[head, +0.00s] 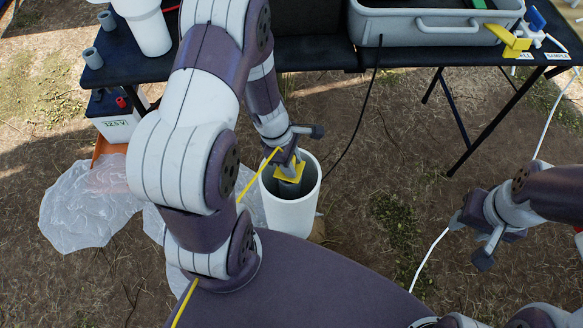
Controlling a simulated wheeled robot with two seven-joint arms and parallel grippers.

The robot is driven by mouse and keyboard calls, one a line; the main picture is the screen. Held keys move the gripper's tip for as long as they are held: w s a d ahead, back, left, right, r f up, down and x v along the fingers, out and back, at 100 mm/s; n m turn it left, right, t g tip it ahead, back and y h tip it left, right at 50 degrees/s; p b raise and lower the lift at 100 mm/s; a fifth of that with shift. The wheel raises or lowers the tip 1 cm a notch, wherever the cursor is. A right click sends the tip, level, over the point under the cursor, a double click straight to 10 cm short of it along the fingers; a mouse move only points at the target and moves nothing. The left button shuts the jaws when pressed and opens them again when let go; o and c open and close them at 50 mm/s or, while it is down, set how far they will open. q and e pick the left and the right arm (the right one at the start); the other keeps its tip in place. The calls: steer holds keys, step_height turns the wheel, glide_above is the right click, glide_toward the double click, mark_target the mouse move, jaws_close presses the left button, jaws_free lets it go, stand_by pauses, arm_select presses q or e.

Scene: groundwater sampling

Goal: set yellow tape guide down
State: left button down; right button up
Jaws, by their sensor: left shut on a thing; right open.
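My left gripper (284,158) is over the mouth of a wide white upright pipe (290,215) and is shut on the yellow tape guide (290,173). The guide is a small yellow piece, partly hidden by the gripper, at the opening of the pipe above a grey inner part. I cannot tell whether it touches that part. A thin yellow tape (258,175) runs from the gripper down to the left, passing behind my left arm. My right gripper (470,240) is open and empty at the right, apart from the pipe.
A black table (320,50) stands behind, with a grey tub (400,25) and a yellow bracket (512,42) at the tub's right corner. A battery box (118,122) and clear plastic sheet (85,210) lie left. A white tube (432,248) hangs near my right gripper.

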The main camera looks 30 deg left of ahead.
arm_select(q)
step_height(320, 180, down, 3)
steer(key=shift+r+b, duration=0.2)
steer(key=shift+b, duration=0.25)
steer(key=shift+r, duration=0.15)
arm_select(e)
steer(key=shift+f, duration=0.75)
arm_select(q)
steer(key=c, duration=0.8)
jaws_free()
steer(key=w+p+v, duration=0.1)
steer(key=p+v, duration=0.7)
steer(key=v, duration=0.4)
steer(key=s+d+r+m+y, duration=0.1)
steer(key=r+m, duration=0.4)
steer(key=m, duration=0.5)
steer(key=s+d+r+m+y, duration=0.2)
steer(key=r+m, duration=0.4)
steer(key=m, duration=0.4)
steer(key=shift+s+d+t, duration=0.4)
steer(key=shift+s+d, duration=0.45)
steer(key=shift+d, duration=0.3)
arm_select(e)
step_height(320, 180, up, 7)
